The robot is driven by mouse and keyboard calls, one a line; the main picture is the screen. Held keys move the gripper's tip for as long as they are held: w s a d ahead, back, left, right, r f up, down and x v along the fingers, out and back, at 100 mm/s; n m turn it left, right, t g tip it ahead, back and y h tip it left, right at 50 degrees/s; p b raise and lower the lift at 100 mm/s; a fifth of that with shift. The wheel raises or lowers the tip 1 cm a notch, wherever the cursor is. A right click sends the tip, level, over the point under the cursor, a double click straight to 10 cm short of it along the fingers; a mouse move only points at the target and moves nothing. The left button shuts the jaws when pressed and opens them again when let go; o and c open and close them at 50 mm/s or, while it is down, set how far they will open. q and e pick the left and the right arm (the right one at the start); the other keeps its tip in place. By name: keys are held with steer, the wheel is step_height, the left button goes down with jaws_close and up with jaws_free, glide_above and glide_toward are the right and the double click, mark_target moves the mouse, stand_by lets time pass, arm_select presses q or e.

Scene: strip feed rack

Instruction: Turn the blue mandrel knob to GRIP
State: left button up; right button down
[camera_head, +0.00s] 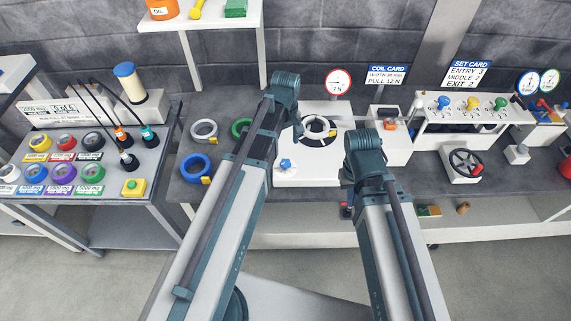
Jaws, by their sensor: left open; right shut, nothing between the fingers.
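A blue knob (286,163) sits on the front left of the white machine (310,176) in the middle of the table. Its pointer and the GRIP marking are too small to read. A round black-and-white reel (318,128) with a yellow tag is on top of the machine, behind the knob. My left gripper (298,130) hangs at the end of the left arm, above the machine's left back part, behind the knob and apart from it; it is open. My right gripper (347,183) is right of the knob, mostly hidden by its own arm; it is shut and empty.
White, green and blue rings (193,168) lie left of my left arm. A rack with blue, yellow and green knobs (473,103) and a handwheel (465,163) stand at right. A side table (140,196) holds coloured spools. The machine's front edge between my arms is clear.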

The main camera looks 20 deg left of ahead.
mark_target(286, 162)
arm_select(q)
step_height(286, 162, down, 10)
steer(key=b, duration=0.8)
steer(key=shift+r, duration=0.25)
jaws_close()
steer(key=shift+m, duration=2.9)
